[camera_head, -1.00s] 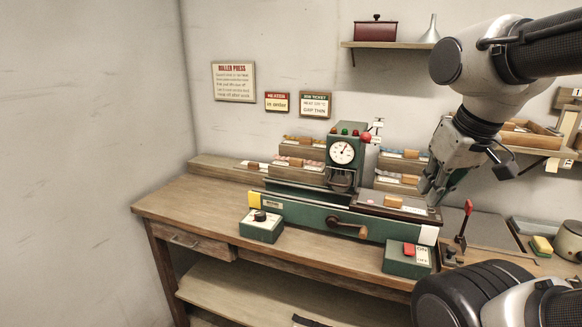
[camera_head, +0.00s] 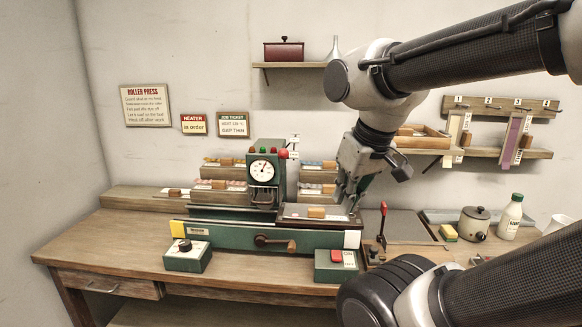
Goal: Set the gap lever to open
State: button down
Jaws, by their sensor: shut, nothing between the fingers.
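The green roller press (camera_head: 264,175) stands on the bench with a round white dial. A lever with a red ball knob (camera_head: 283,154) sticks out at the upper right of the press, beside small white tags (camera_head: 294,154). Its lettering is too small to read. A second upright lever with a red grip (camera_head: 383,210) stands on the bench farther right. I cannot tell for sure which is the gap lever. My gripper (camera_head: 351,206) points down over the right end of the press, right of the knob and apart from both levers. It is shut and empty.
A crank (camera_head: 275,243) is on the press front. A box with a black knob (camera_head: 187,256) and one with a red switch (camera_head: 337,262) stand before it. A pot (camera_head: 474,223) and bottle (camera_head: 511,216) stand right. A shelf (camera_head: 291,64) hangs above.

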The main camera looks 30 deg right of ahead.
aim_at(283, 154)
jog(key=j, duration=0.85)
jog(key=k+j+z, duration=0.1)
jog(key=j, duration=0.8)
